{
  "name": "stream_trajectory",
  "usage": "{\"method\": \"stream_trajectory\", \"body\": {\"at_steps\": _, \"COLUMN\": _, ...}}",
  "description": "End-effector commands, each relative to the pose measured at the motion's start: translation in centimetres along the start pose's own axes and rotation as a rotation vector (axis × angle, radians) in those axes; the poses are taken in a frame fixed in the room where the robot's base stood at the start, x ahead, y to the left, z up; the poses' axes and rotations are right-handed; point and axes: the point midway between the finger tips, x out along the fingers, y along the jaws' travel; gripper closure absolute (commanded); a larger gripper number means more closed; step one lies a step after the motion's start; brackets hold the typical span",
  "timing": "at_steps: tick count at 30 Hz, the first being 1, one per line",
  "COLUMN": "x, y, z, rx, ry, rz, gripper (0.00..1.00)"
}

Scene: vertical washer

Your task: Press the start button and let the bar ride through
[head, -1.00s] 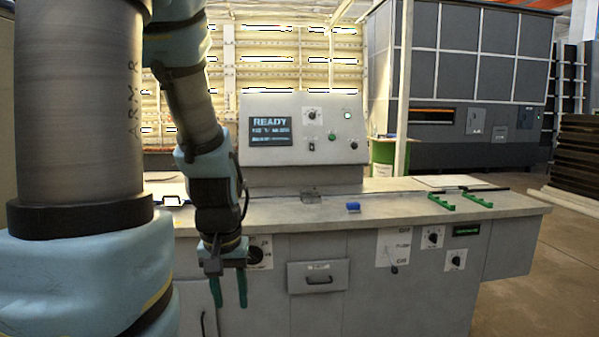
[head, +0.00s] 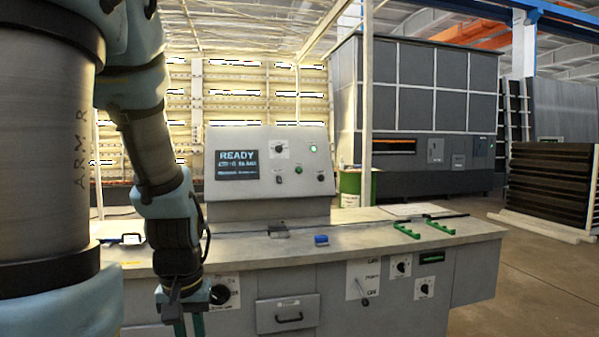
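The grey control console (head: 266,200) stands on the bench, and its screen (head: 237,165) reads READY. A thin dark bar (head: 452,216) lies along the bench top at the right, by two green supports (head: 438,224). My gripper (head: 190,328) hangs in front of the bench, left of the drawer and well below the console. Its green fingers are apart with nothing seen between them; their tips are cut off by the lower edge.
A small blue block (head: 321,240) and a grey metal piece (head: 278,231) sit on the bench top (head: 370,220). The bench front has a drawer (head: 288,313), a lever plate (head: 363,281) and knobs. Open floor lies to the right.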

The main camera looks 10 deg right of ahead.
Motion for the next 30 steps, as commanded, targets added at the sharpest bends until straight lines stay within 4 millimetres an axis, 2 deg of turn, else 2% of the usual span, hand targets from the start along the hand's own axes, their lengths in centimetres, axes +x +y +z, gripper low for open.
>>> {"method": "stream_trajectory", "body": {"at_steps": 1, "x": 0.00, "y": 0.00, "z": 0.00, "rx": 0.000, "ry": 0.000, "rz": 0.000, "gripper": 0.84}}
{"method": "stream_trajectory", "body": {"at_steps": 5, "x": 0.00, "y": 0.00, "z": 0.00, "rx": 0.000, "ry": 0.000, "rz": 0.000, "gripper": 0.99}}
{"method": "stream_trajectory", "body": {"at_steps": 6, "x": 0.00, "y": 0.00, "z": 0.00, "rx": 0.000, "ry": 0.000, "rz": 0.000, "gripper": 1.00}}
{"method": "stream_trajectory", "body": {"at_steps": 30, "x": 0.00, "y": 0.00, "z": 0.00, "rx": 0.000, "ry": 0.000, "rz": 0.000, "gripper": 1.00}}
